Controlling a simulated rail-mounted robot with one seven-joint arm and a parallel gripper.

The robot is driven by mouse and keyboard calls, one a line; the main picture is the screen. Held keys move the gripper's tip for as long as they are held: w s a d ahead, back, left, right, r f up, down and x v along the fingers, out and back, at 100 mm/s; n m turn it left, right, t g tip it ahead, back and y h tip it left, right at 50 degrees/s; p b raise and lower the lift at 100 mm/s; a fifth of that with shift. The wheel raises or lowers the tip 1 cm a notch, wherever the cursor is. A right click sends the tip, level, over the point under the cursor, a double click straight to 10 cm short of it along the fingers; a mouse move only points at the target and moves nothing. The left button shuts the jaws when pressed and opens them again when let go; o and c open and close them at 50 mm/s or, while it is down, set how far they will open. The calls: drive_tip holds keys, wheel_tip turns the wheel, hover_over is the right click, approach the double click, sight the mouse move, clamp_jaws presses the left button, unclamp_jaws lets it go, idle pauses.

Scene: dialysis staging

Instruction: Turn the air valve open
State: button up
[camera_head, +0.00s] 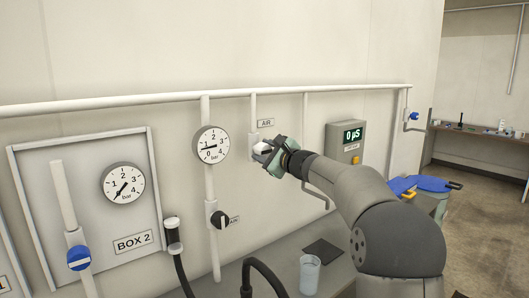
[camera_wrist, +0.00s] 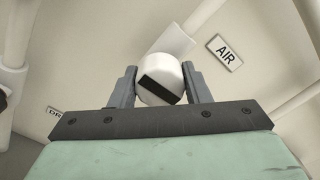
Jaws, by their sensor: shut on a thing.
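The air valve is a white round knob (camera_wrist: 160,72) with a black bar across its face, on a white pipe beside the AIR label (camera_wrist: 224,51). In the head view the AIR label (camera_head: 265,123) is just above my gripper (camera_head: 263,148), which largely hides the knob. In the wrist view my gripper (camera_wrist: 159,70) is shut on the knob, one grey finger on each side. The black bar is slightly tilted and lies roughly crosswise to the pipe running up and right.
A pressure gauge (camera_head: 211,146) is left of my gripper. A meter box (camera_head: 348,143) is to the right. A clear cup (camera_head: 309,274) stands on the counter below.

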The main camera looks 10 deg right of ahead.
drive_tip(key=shift+f+b, duration=0.1)
drive_tip(key=shift+b, duration=0.25)
drive_tip(key=n+b, duration=0.1)
drive_tip(key=b, duration=0.1)
drive_tip(key=n+b, duration=0.1)
drive_tip(key=b, duration=0.1)
drive_tip(key=shift+f+n, duration=0.25)
drive_tip(key=shift+n, duration=0.15)
drive_tip(key=n+b, duration=0.5)
drive_tip(key=b, duration=0.1)
drive_tip(key=shift+b, duration=0.35)
drive_tip(key=n+b, duration=0.4)
drive_tip(key=n, duration=0.1)
drive_tip(key=shift+r+n, duration=0.15)
drive_tip(key=shift+n, duration=0.25)
drive_tip(key=shift+r+n+b, duration=0.1)
drive_tip(key=shift+n+b, duration=1)
drive_tip(key=shift+n, duration=1.1)
drive_tip(key=o, duration=1)
